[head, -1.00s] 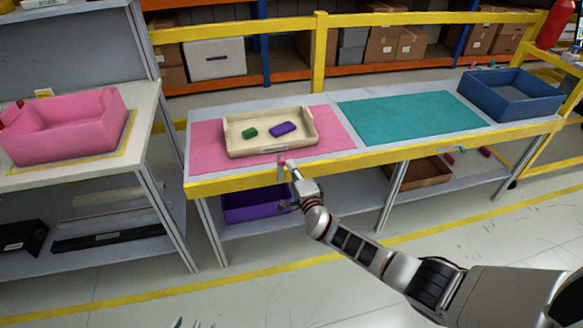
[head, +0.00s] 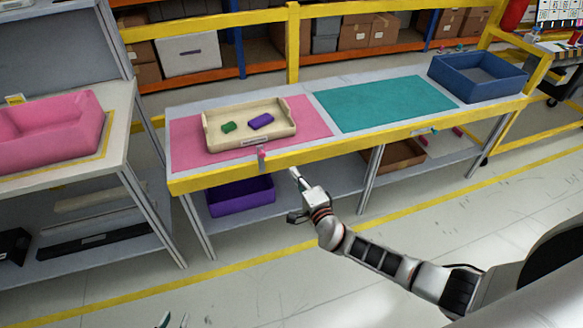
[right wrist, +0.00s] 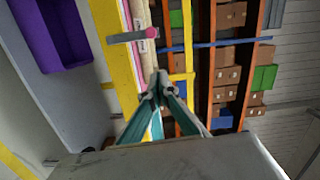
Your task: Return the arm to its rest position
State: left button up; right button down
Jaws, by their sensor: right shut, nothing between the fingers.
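My right gripper (head: 294,173) is shut and empty in the head view, out in front of the workbench's yellow front edge. The right wrist view shows its two teal-sided fingers meeting at the tips (right wrist: 157,82) with nothing held. My left gripper (head: 174,320) shows only as two separated fingertips at the bottom edge of the head view, with no object between them. A cream tray (head: 215,143) with a green block (head: 228,127) and a purple block (head: 261,121) sits on the pink mat (head: 187,156).
A pink-tipped grey piece (head: 261,153) stands at the bench's front edge, near the right gripper. A teal mat (head: 380,103) and blue bin (head: 478,85) lie to the right. A purple bin (head: 240,196) is below. A pink bin (head: 50,135) stands left. Floor in front is open.

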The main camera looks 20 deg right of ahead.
dwell(0.3)
jog(key=s+f+m+g+h, duration=0.15)
jog(key=s+f+m, duration=0.35)
jog(key=s+m, duration=0.5)
jog(key=s+f+m+g, duration=0.3)
jog(key=s+f+m, duration=0.25)
jog(key=m, duration=0.95)
jog(key=s+r+m+g+y, duration=0.1)
jog(key=s+m, duration=0.7)
jog(key=m, duration=0.5)
jog(key=s+a+r+m+g+y, duration=0.1)
jog(key=s+m, duration=0.7)
jog(key=m, duration=0.5)
jog(key=shift+s+m, duration=0.4)
